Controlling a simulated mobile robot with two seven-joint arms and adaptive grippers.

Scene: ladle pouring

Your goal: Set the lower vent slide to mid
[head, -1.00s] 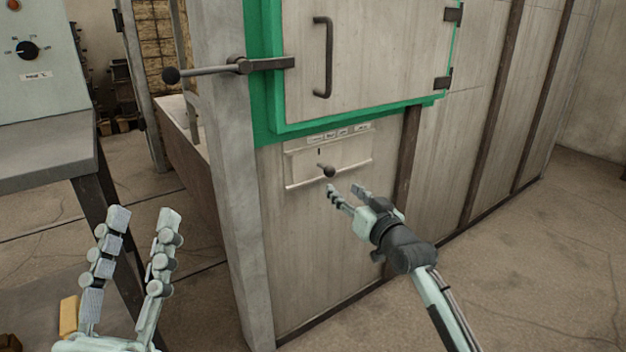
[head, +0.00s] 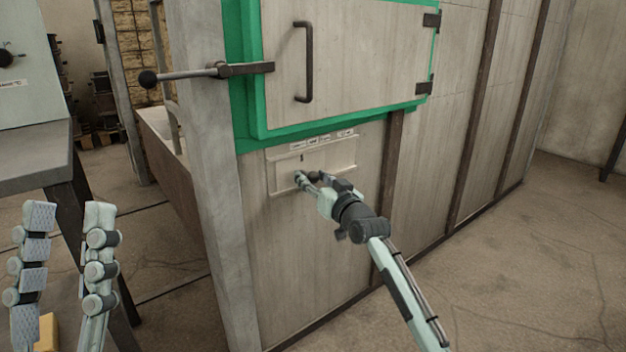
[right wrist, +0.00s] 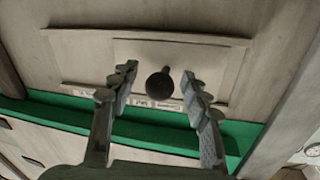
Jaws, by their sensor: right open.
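The lower vent slide is a pale plate (head: 342,162) in a horizontal frame on the furnace front, below the green-edged door. Its dark round knob (right wrist: 160,86) shows in the right wrist view between my right gripper's fingers (right wrist: 158,76), with a gap on each side. In the head view my right gripper (head: 316,178) is at the plate, open, and partly hides the knob. A small dark mark (head: 302,157) shows on the plate's left part. My left gripper (head: 68,210) is open and empty at lower left.
The upper door (head: 360,60) has a dark handle (head: 303,62) and a latch lever with a ball end (head: 148,79) reaching left. A grey post (head: 205,180) stands left of the panel. A grey bench (head: 35,155) is at far left. Floor at right is clear.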

